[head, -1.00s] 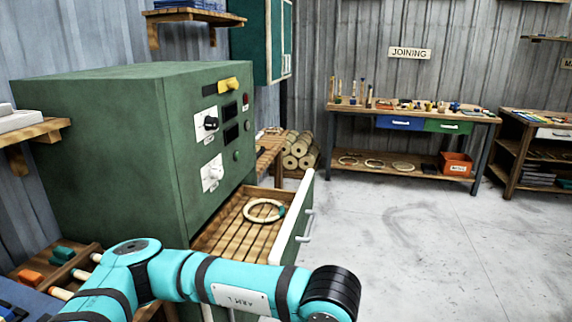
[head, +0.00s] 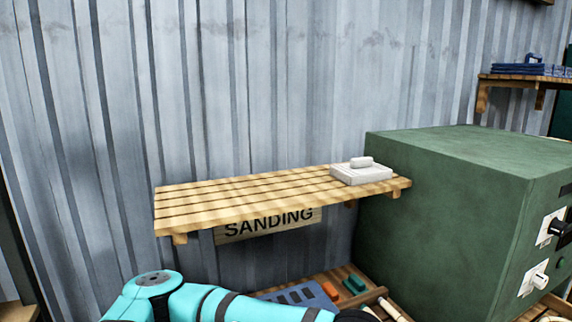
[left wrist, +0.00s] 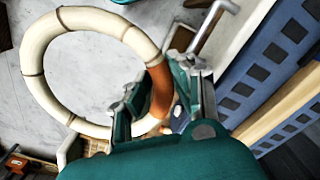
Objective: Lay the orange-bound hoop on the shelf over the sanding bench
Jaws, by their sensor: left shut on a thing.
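The orange-bound hoop (left wrist: 93,25) is a pale ring with an orange wrapped section, seen in the left wrist view. My left gripper (left wrist: 158,92) is shut on that orange section, and the ring stands out to the left of the fingers. In the head view only my left arm shows at the bottom; its gripper and the held hoop are out of that view. The slatted wooden shelf (head: 235,197) is on the corrugated wall, above the sanding bench (head: 337,271). Its left and middle parts are bare. My right gripper is not in view.
White blocks (head: 360,174) sit at the shelf's right end. A SANDING sign (head: 268,225) hangs just below it. A big green cabinet (head: 445,215) stands close on the right. Orange (head: 331,291) and green (head: 354,286) blocks lie on the bench.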

